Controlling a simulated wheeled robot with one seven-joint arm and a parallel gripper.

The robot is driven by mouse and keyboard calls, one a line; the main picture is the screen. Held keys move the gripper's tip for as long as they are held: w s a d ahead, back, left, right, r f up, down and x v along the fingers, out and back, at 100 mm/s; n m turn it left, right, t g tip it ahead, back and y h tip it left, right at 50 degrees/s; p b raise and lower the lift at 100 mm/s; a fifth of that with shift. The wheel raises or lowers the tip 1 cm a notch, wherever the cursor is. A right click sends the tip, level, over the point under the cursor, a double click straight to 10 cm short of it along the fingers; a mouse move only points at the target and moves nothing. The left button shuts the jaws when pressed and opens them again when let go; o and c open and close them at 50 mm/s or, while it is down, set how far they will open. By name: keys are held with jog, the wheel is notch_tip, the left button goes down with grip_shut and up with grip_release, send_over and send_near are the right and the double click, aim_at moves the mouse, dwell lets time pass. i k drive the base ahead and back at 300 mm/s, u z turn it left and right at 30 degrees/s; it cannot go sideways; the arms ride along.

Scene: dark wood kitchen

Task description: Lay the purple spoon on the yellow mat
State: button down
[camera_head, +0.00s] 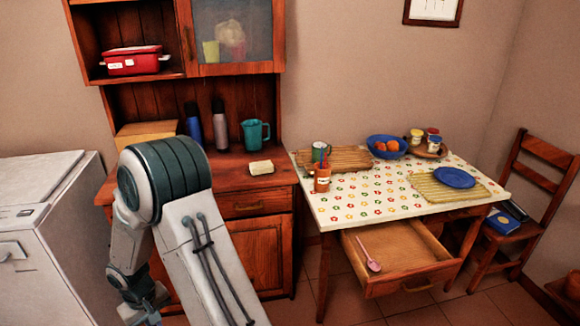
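The purple spoon, pinkish in colour (370,257), lies in the open drawer (408,271) under the table, towards the drawer's left side. The yellow mat (428,188) is striped and lies on the right part of the table. A blue plate (454,177) sits on the mat and covers part of it. My arm bends down at the left of the picture, well away from the spoon and the mat. Its wrist runs to the bottom edge, and the gripper's fingers cannot be seen.
The flowered tabletop (357,207) also holds an orange jar (322,180) with utensils, a wooden board (345,157), a blue fruit bowl (386,147) and several small jars. A chair (540,170) stands at the right. A cabinet (265,250) stands left of the table.

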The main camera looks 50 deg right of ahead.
aim_at(435, 197)
jog(key=z, duration=3)
jog(key=i, duration=2)
